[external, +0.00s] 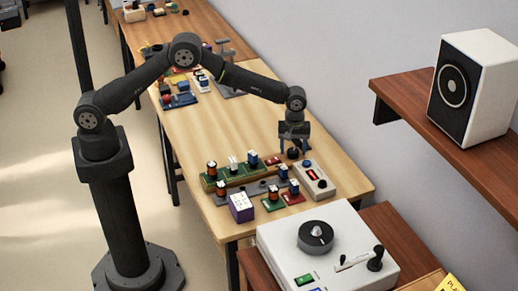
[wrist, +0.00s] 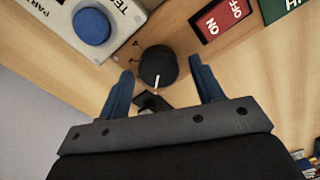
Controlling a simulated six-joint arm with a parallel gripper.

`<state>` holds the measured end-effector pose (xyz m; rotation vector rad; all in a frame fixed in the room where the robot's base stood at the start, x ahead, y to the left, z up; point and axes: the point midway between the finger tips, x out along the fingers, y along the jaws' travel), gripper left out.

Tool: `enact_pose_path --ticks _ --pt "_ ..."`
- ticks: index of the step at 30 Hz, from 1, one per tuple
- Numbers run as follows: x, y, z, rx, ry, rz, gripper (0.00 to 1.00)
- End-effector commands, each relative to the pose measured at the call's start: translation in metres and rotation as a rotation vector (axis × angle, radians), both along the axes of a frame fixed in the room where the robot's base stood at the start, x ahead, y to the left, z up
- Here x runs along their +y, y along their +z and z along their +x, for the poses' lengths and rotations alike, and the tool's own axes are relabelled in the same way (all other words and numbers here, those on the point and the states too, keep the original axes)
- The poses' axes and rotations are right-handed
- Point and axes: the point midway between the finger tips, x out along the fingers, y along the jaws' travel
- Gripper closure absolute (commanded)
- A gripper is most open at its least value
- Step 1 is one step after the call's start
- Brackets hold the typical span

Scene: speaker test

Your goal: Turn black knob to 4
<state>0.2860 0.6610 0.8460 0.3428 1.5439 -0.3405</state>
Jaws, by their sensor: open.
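A small round black knob (wrist: 158,66) with a short white pointer line shows between my fingers in the wrist view. The line points toward my gripper's palm. No number scale around it is readable. In the external view the black knob (external: 293,154) shows as a dark spot just under my gripper (external: 294,143), near the table's wall-side edge. My gripper (wrist: 161,70) is open and points down, with one blue finger on each side of the knob. I cannot tell whether either finger touches it. A black square part (wrist: 152,101) lies beside the knob, nearer my palm.
A white tester box (wrist: 125,18) with a blue knob (wrist: 92,26) is close by. A red on/off switch (wrist: 222,18) is on the other side. Circuit boards (external: 232,175) and a purple box (external: 241,206) stand nearby. A white machine (external: 275,232) has a larger black dial (external: 316,236).

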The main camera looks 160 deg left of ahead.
Motion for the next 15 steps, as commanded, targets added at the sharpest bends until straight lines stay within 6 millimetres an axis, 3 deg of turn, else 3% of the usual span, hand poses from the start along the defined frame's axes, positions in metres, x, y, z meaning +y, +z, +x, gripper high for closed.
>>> enact_pose_path --ticks 8,15 --pt "-0.0001 -0.0018 0.0 0.0 0.0 0.0 0.4" --pt "0.0 -0.0015 0.0 0.0 0.0 0.0 0.84"
